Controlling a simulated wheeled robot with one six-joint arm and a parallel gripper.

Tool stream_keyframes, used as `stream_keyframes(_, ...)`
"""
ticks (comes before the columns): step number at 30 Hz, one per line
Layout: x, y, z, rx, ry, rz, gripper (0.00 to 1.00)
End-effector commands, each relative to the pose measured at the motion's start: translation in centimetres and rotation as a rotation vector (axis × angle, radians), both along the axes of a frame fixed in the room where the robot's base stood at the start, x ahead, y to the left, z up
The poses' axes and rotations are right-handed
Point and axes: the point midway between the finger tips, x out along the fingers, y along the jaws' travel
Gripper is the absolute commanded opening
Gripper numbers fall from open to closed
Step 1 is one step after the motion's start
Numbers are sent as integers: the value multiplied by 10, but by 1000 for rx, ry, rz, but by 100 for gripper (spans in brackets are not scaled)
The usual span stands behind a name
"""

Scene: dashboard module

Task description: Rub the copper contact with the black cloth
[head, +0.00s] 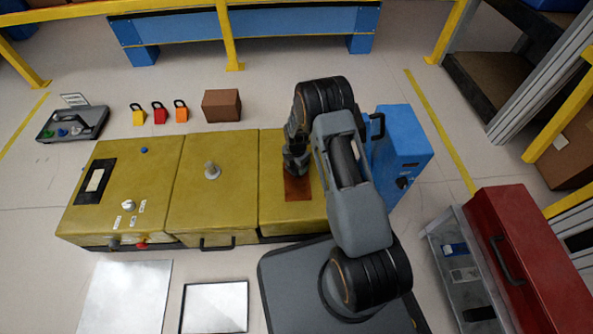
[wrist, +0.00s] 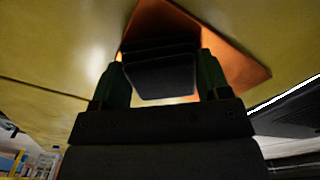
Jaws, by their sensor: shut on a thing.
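The copper contact (head: 297,188) is a flat reddish-brown plate on the right section of the yellow module. In the wrist view the copper contact (wrist: 238,63) shows as an orange plate behind the cloth. The black cloth (wrist: 160,75) looks like a folded dark block between the fingers of my gripper (wrist: 157,85). My gripper is shut on it. The cloth lies over the copper in the wrist view; I cannot tell whether it touches. In the head view my gripper (head: 294,164) is over the plate's far end, and my arm hides the cloth there.
A red toolbox (head: 525,255) is at the lower right. Several padlocks and a brown box (head: 221,105) are behind the module.

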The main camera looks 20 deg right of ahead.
Motion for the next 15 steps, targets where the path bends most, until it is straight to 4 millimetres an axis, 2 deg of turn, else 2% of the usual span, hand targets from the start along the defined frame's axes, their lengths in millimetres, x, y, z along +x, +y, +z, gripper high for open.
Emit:
stream_keyframes(4, 6, -2, -2, 0, 0, 0, 51)
stream_keyframes(15, 8, -2, -1, 0, 0, 1, 51)
